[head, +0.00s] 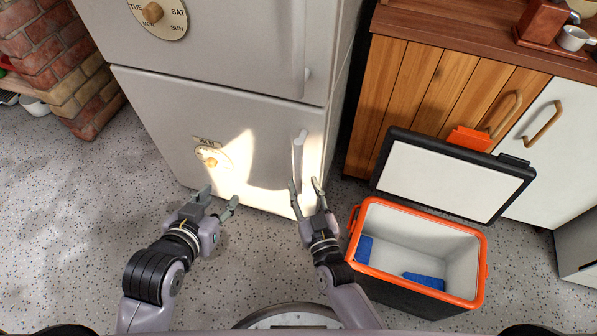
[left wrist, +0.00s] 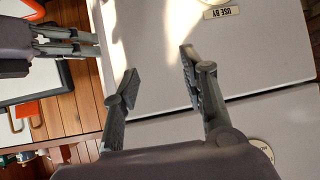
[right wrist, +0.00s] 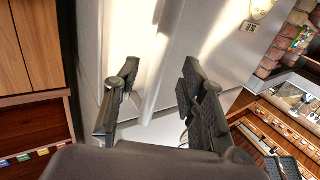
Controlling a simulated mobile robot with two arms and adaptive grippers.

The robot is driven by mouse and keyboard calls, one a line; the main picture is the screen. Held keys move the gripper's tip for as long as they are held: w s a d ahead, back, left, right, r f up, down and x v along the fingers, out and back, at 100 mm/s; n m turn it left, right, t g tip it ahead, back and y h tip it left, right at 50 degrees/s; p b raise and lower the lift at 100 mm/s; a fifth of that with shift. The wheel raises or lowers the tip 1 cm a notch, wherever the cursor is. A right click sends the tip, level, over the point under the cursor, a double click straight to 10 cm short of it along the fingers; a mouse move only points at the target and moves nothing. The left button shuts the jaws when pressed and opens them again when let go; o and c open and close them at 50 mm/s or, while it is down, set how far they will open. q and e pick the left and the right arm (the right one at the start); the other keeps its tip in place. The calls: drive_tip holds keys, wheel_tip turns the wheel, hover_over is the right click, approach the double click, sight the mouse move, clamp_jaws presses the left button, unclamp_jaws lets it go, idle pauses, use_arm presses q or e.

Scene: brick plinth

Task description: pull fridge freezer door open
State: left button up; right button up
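The grey two-door fridge has a lower freezer door (head: 180,130) that is shut. Its long pale vertical handle (head: 298,155) is near the door's right edge, partly washed out by sunlight. My right gripper (head: 305,185) is open at the lower part of the handle. In the right wrist view the handle (right wrist: 165,60) runs between the two spread fingers (right wrist: 158,70), with no clear contact. My left gripper (head: 221,194) is open and empty in front of the lower door's bottom. The left wrist view shows its spread fingers facing the door (left wrist: 155,90).
An open orange-rimmed cooler (head: 460,236) with blue packs stands right of my right gripper, its lid (head: 450,178) raised towards the wooden cabinet (head: 430,95). A brick pillar (head: 75,80) is at left. Speckled floor (head: 70,220) is free at left.

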sight(299, 175)
drive_tip(key=b+x, duration=0.1)
drive_tip(key=x, duration=0.4)
use_arm(q)
drive_tip(key=w+d+r+t+h, duration=0.1)
drive_tip(key=w+d+r+t, duration=0.1)
drive_tip(key=r, duration=0.4)
drive_tip(key=shift+w+t, duration=0.85)
drive_tip(key=shift+t, duration=0.25)
use_arm(e)
drive_tip(key=shift+w+a, duration=0.1)
drive_tip(key=shift+w, duration=0.4)
use_arm(q)
drive_tip(key=shift+a, duration=0.1)
use_arm(e)
drive_tip(key=shift+c, duration=0.4)
clamp_jaws()
